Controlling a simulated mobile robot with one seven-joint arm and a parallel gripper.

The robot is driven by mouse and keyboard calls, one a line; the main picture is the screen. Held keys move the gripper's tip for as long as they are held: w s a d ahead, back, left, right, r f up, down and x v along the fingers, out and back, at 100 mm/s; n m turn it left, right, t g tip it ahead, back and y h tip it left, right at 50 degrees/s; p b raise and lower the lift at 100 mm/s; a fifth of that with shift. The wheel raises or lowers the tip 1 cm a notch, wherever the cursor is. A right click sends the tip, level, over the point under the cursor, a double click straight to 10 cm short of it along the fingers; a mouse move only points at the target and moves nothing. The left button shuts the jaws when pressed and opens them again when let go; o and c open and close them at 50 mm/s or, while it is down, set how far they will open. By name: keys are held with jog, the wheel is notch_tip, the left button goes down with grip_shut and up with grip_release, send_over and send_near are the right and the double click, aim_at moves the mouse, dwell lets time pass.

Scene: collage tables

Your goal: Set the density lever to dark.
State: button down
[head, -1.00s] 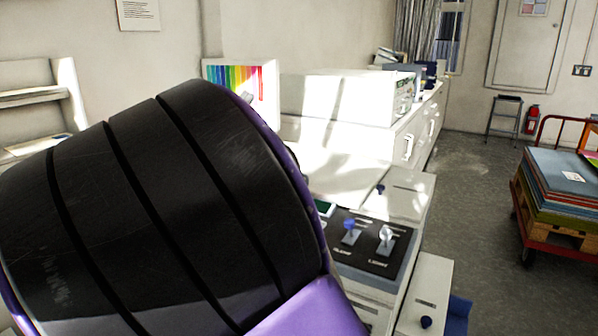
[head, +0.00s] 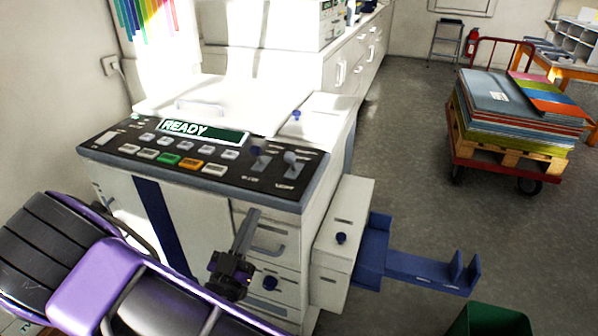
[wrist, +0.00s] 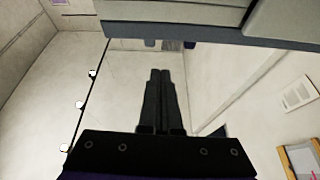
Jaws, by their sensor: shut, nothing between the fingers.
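The machine's dark control panel (head: 205,155) has two levers at its right end. My gripper (head: 251,214) is shut and empty, pointing up in front of the machine, below the panel's front edge and apart from both levers. In the wrist view its fingers (wrist: 160,75) are together, below a grey overhanging edge (wrist: 230,30).
The panel's display (head: 204,132) reads READY. A white drawer box (head: 343,240) with a dark knob juts from the right side, with a blue tray (head: 420,270) beyond it. A green bin (head: 490,320) stands lower right. A loaded red cart (head: 515,170) stands across open floor.

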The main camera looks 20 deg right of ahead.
aim_at(289, 161)
jog(key=shift+s+d+f+n, duration=0.3)
jog(key=shift+s+d+f, duration=0.4)
jog(key=shift+s+d, duration=0.2)
jog(key=p+x, duration=0.1)
jog(key=x, duration=1.3)
